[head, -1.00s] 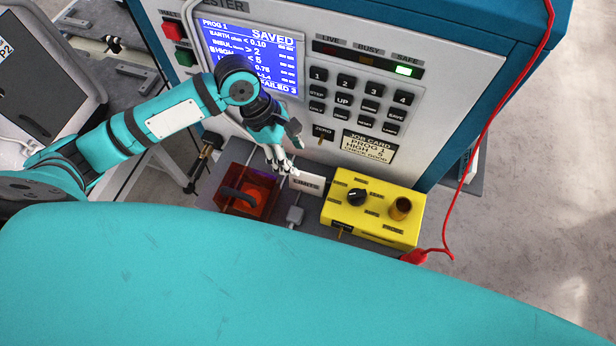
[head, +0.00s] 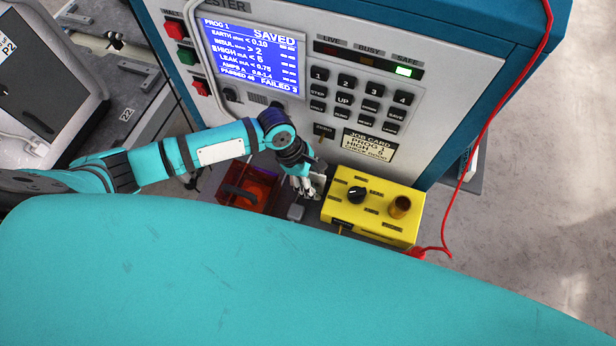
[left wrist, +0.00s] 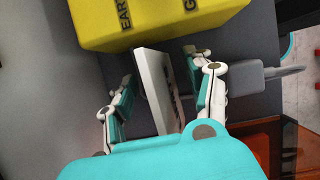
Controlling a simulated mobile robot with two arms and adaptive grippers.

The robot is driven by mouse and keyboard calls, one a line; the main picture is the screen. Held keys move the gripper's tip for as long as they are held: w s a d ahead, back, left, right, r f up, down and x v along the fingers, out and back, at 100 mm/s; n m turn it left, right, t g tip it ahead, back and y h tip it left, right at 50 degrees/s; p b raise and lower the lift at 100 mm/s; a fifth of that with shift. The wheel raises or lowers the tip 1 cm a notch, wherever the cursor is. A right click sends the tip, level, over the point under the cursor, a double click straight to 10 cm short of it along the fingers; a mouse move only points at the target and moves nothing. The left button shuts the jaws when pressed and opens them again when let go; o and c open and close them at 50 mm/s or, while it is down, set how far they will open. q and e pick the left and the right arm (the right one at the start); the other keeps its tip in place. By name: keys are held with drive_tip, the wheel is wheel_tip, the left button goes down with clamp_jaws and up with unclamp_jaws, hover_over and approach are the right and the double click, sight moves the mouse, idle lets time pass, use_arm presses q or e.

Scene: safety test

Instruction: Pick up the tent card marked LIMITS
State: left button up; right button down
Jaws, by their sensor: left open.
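The white tent card (head: 319,184) stands on the grey shelf, between the red box and the yellow box, partly hidden by my left gripper (head: 304,190). In the left wrist view the card (left wrist: 158,92) is seen from above, its dark lettering on one side too slanted to read. My left gripper (left wrist: 160,85) is open, with one finger on each side of the card. Gaps show between the fingers and the card, wider on the left. My right gripper is not in view.
The yellow box (head: 372,212) with a knob stands close to the card. A grey clip or plug (head: 296,212) with a cable and a red see-through box (head: 246,190) lie on the other side. The tester panel (head: 330,60) rises behind.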

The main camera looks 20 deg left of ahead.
use_arm(q)
drive_tip(key=c, duration=1.1)
drive_tip(key=shift+r, duration=0.1)
